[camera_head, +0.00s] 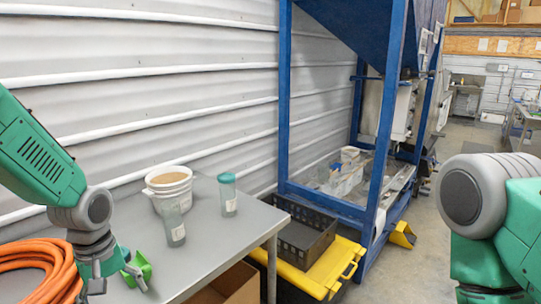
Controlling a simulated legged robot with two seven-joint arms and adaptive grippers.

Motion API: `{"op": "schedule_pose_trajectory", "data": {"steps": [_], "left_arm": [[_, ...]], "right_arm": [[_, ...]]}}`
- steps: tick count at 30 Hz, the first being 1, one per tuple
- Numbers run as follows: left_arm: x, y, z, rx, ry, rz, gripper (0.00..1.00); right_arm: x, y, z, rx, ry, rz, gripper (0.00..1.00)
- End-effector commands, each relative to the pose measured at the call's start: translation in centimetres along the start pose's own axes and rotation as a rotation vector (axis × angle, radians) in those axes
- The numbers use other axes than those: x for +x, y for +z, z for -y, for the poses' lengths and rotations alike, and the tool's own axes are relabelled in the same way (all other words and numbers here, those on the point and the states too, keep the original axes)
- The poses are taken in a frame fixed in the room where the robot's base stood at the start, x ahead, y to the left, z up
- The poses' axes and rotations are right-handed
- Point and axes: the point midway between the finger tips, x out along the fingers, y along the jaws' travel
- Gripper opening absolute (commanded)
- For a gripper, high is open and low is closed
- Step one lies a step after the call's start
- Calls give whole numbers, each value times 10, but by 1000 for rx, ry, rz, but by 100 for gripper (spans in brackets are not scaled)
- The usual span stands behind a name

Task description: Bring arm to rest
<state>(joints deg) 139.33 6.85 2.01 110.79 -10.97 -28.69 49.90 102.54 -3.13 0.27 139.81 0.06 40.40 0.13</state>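My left arm (40,150) comes in from the left, bends at a grey joint and hangs down over the near left part of the grey table (225,245). My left gripper (112,284) points down there, its fingers apart with nothing visible between them. A bright green piece (143,266) shows at its right side; I cannot tell whether it belongs to the gripper. My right arm (495,225) fills the lower right with its grey joint raised; its gripper is out of view.
A white bucket (169,183), a clear cup (173,224) and a green-lidded jar (228,196) stand on the table. An orange hose (45,268) lies coiled at left. A black crate (303,238), yellow platform (317,274) and blue hopper frame (378,150) stand beyond the table.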

Motion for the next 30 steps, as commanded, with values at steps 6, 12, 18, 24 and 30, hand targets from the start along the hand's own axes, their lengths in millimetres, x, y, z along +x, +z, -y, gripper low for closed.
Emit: {"op": "schedule_pose_trajectory", "data": {"steps": [6,12,18,24,30], "left_arm": [[79,29,15,115,8,9,78],[188,75,47,298,16,14,78],[300,146,110,555,11,-6,78],[347,192,158,753,-6,-40,78],[351,201,168,810,-9,-57,78]], "right_arm": [[25,2,0,0,0,1,73],[62,4,0,0,0,1,73],[110,7,1,0,0,1,73],[137,8,1,0,0,1,73],[139,8,1,0,0,1,73]]}}
